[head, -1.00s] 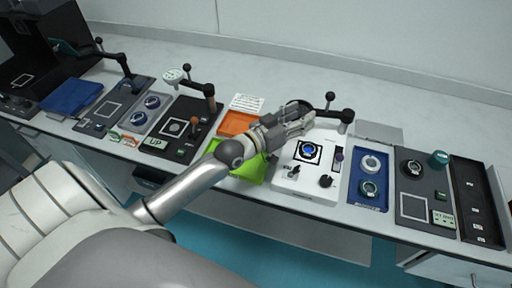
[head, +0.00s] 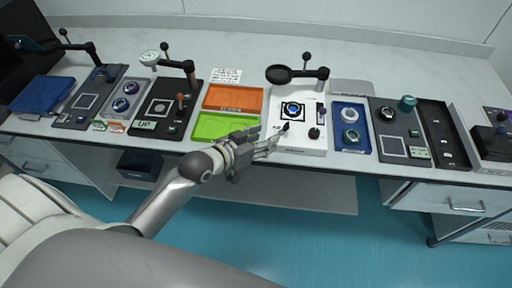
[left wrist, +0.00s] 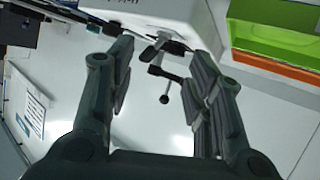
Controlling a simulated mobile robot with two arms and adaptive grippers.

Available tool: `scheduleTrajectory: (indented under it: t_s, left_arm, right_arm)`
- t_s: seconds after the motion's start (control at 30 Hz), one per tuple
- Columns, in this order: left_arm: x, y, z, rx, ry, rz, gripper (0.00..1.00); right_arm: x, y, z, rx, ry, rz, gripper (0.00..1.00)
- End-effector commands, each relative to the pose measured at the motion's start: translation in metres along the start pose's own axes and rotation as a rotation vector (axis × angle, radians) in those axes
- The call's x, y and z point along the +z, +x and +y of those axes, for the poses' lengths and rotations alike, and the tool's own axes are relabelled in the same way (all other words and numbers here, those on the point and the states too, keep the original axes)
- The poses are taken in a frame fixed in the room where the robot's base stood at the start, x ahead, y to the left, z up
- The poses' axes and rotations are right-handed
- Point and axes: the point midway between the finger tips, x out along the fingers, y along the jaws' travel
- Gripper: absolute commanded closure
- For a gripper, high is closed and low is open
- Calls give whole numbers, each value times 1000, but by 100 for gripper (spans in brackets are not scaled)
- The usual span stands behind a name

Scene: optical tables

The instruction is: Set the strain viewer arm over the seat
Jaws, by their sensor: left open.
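The strain viewer arm (head: 299,73), black with a ball knob on top and a round dark viewer disc (head: 280,74), stands at the back of the white station (head: 300,141). The disc reaches out to the left, behind the seat (head: 292,109), a blue-ringed round holder on a black-bordered square. The seat shows uncovered from above. My left gripper (head: 276,142) is open and empty at the station's front left, near a small black lever (head: 285,127). In the left wrist view a dark lever with a ball end (left wrist: 163,97) shows between my open fingers (left wrist: 160,85).
Green (head: 222,126) and orange (head: 234,99) trays lie left of the white station. A blue tray (head: 350,139) with ringed parts lies right of it. Another station with a gauge (head: 150,58) on an arm stands farther left. The table's front edge is close to my gripper.

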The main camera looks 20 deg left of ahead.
Motion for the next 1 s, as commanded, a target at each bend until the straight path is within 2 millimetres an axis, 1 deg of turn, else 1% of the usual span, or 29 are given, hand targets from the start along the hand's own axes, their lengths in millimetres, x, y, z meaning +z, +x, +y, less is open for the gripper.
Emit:
scheduleTrajectory:
  t_s: [0.13,0.47,0.5,0.67,0.77,0.87,1.0]
  left_arm:
    - [10,-4,4,-5,4,-36,53]
    - [12,-5,5,-7,7,-48,53]
    - [12,-5,5,-7,7,-48,54]
    - [13,-5,5,-7,7,-49,75]
    - [21,-9,8,-9,8,-79,88]
    - [42,-21,16,-23,14,-163,100]
    - [81,-48,25,-60,22,-326,100]
  right_arm:
    - [0,0,0,0,0,0,100]
    - [0,0,0,0,0,0,100]
    - [0,0,0,0,0,0,100]
    - [0,0,0,0,0,0,100]
    - [0,0,0,0,0,0,100]
    - [0,0,0,0,0,0,100]
    - [0,0,0,0,0,0,100]
